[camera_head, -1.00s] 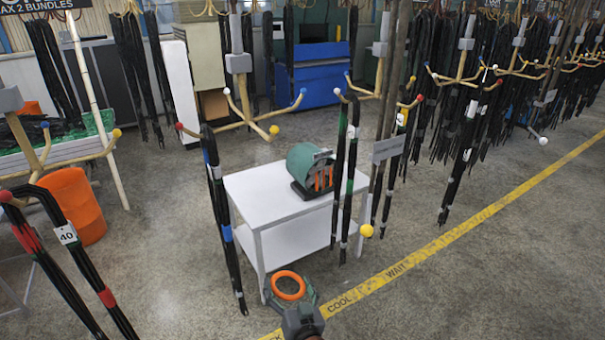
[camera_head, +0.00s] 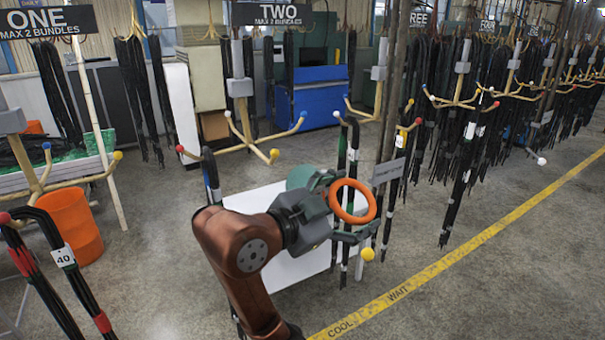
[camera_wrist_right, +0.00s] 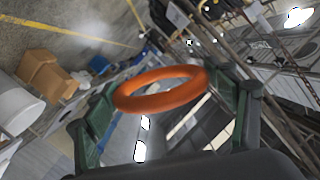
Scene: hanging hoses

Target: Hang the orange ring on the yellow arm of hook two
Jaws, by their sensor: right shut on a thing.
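The orange ring (camera_head: 372,206) is held by my right gripper (camera_head: 354,204), above the white table and right of hook two. In the right wrist view the ring (camera_wrist_right: 160,103) spans the gap between the green fingers (camera_wrist_right: 168,112). Hook two (camera_head: 240,88) stands under the TWO sign (camera_head: 279,14), with pale arms fanning out. Its yellow arm (camera_head: 274,154) ends in a yellow ball, points toward me and looks bare. The ring is apart from it, to the right and lower in the head view. My left gripper is not in view.
More bundles (camera_head: 346,150) hang just behind and right of my gripper, beside a dark post (camera_head: 393,90). The white table (camera_head: 300,262) with a green machine is partly hidden by my arm.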

